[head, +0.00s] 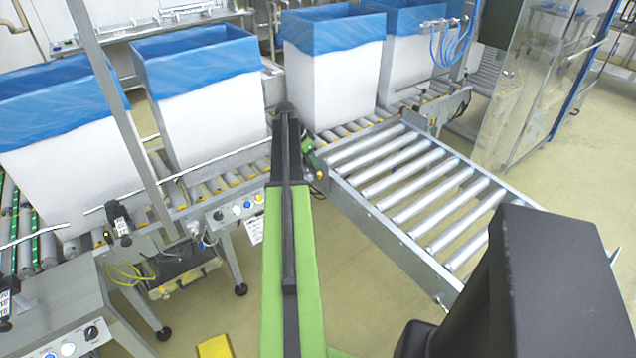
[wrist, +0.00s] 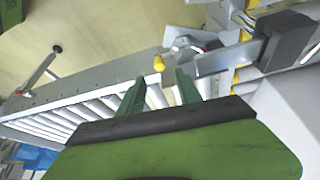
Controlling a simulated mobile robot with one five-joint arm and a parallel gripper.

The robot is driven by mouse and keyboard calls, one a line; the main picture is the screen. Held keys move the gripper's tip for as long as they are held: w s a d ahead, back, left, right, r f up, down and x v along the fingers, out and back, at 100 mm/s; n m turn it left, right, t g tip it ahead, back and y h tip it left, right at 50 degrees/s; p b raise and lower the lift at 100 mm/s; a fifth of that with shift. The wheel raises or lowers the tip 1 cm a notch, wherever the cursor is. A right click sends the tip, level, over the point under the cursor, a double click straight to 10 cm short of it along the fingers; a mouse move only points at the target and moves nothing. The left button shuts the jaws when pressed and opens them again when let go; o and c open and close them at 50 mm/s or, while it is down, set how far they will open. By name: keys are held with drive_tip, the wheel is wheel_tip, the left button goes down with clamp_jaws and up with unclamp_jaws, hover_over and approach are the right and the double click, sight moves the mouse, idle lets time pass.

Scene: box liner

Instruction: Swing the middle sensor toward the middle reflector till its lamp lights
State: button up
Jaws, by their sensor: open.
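My gripper (wrist: 160,77) is open, with two green fingers apart and nothing held between them. In the wrist view a small yellow knob (wrist: 158,63) shows just past the gap between the fingertips. I cannot tell whether they touch it. A black box-shaped unit (wrist: 287,40) on a flat metal bracket (wrist: 225,60) sits to the right of the fingers; it may be the middle sensor, but its lamp is not visible. In the head view my arm hides most of this spot. I cannot make out the middle reflector in either view.
Tall white boxes with blue liners (head: 197,58) stand on the roller conveyor behind my arm. A side roller conveyor (head: 400,185) lies right of my arm. Another black sensor (head: 120,218) stands on the left rail. A button panel (head: 240,209) is on the conveyor frame. Open floor shows below.

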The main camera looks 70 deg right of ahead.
sight(319, 172)
drive_tip(key=b+x, duration=0.5)
drive_tip(key=x, duration=0.2)
drive_tip(key=shift+r, duration=0.1)
clamp_jaws()
idle(1.1)
